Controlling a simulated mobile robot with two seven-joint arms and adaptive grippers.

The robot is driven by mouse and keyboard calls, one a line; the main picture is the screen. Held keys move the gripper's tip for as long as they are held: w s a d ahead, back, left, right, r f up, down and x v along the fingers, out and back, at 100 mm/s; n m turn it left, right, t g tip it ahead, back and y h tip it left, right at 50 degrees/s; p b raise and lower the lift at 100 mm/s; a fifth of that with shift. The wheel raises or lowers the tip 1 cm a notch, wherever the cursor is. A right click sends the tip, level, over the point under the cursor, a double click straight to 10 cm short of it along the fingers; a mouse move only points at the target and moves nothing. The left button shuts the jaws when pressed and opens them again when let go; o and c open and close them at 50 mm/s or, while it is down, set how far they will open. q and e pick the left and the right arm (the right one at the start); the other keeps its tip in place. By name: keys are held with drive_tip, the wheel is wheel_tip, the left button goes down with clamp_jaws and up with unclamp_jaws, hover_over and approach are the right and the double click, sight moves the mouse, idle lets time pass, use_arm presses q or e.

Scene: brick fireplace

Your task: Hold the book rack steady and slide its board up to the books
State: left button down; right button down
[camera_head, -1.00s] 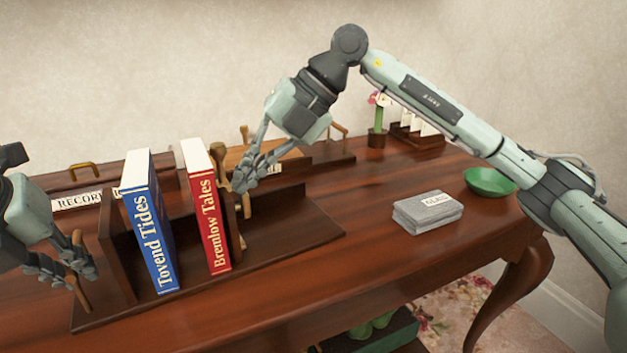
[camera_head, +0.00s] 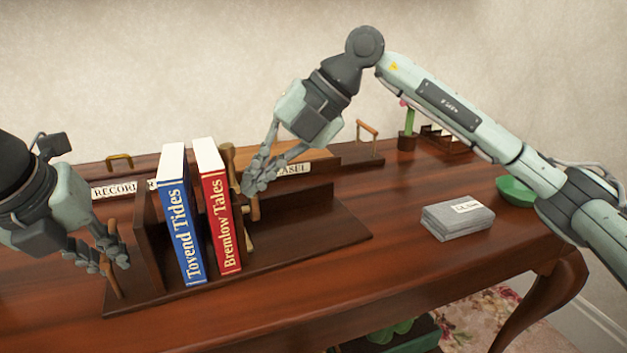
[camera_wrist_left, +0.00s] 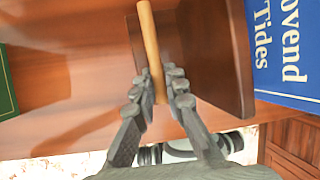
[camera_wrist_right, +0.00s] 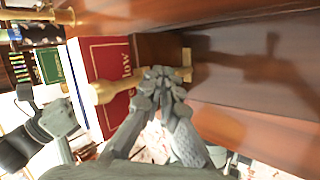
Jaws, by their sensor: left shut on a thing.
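The dark wooden book rack (camera_head: 325,228) stands on the desk. Its fixed end panel (camera_head: 148,240) is left of an upright blue book (camera_head: 180,225) and an upright red book (camera_head: 217,215). My left gripper (camera_head: 108,262) is shut around the rack's light wooden handle (camera_wrist_left: 150,45), beside the end panel. The sliding board (camera_wrist_right: 155,48) stands right of the red book, with a turned light wooden handle (camera_wrist_right: 100,91). My right gripper (camera_wrist_right: 160,85) is at that handle, fingertips together. Its fingers hide part of the handle. A narrow gap shows between the two books.
A grey stack (camera_head: 457,222) with a label lies right of the rack. A green bowl (camera_head: 515,190) is farther right. Labelled wooden boxes, a flower pot (camera_head: 407,142) and a letter holder stand behind. The rack's base right of the board is clear.

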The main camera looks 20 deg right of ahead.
sight(232, 167)
use_arm(q)
drive_tip(key=shift+d+r, duration=0.1)
use_arm(e)
drive_tip(key=shift+s+a, duration=0.1)
drive_tip(key=shift+a, duration=0.5)
drive_tip(key=a, duration=0.3)
drive_tip(key=shift+s+a, duration=0.15)
drive_tip(key=shift+a, duration=0.1)
idle(0.4)
drive_tip(key=shift+r, duration=0.1)
drive_tip(key=shift+w+d+r, duration=0.2)
drive_tip(key=shift+d+r, duration=1.45)
drive_tip(key=shift+r, duration=0.25)
drive_tip(key=v, duration=0.8)
